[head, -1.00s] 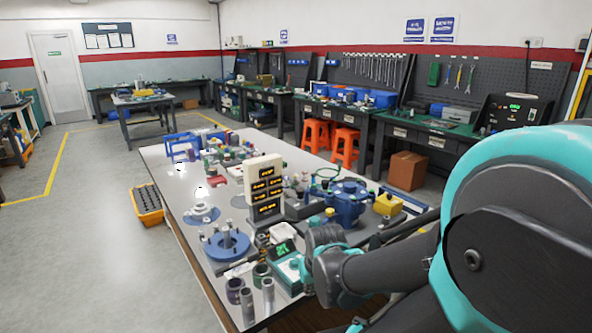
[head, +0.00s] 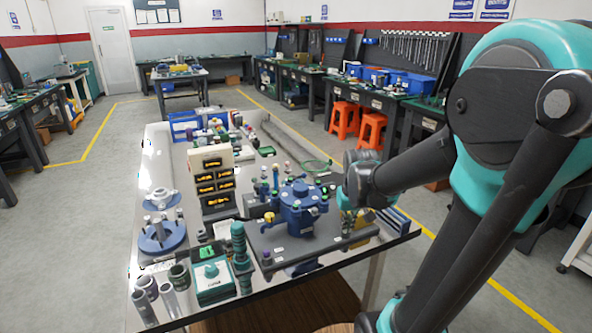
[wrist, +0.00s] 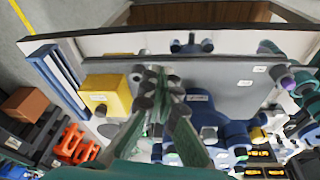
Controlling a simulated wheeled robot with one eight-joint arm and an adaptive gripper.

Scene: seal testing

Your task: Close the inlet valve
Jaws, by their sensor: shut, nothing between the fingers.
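A blue test body (head: 300,212) with several coloured caps stands on a grey plate (head: 262,240) at the right of the bench. A small yellow fitting (head: 268,218) is at its left side. I cannot tell which fitting is the inlet valve. In the wrist view the blue body (wrist: 200,108) is partly hidden behind my gripper (wrist: 160,84). The gripper is shut and empty, its fingertips close together over the plate, between the blue body and a yellow box (wrist: 103,92).
A blue flanged part (head: 160,238), grey cylinders (head: 146,292) and a dark green stacked piece (head: 240,250) crowd the near left of the bench. Bare floor (head: 75,225) lies left.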

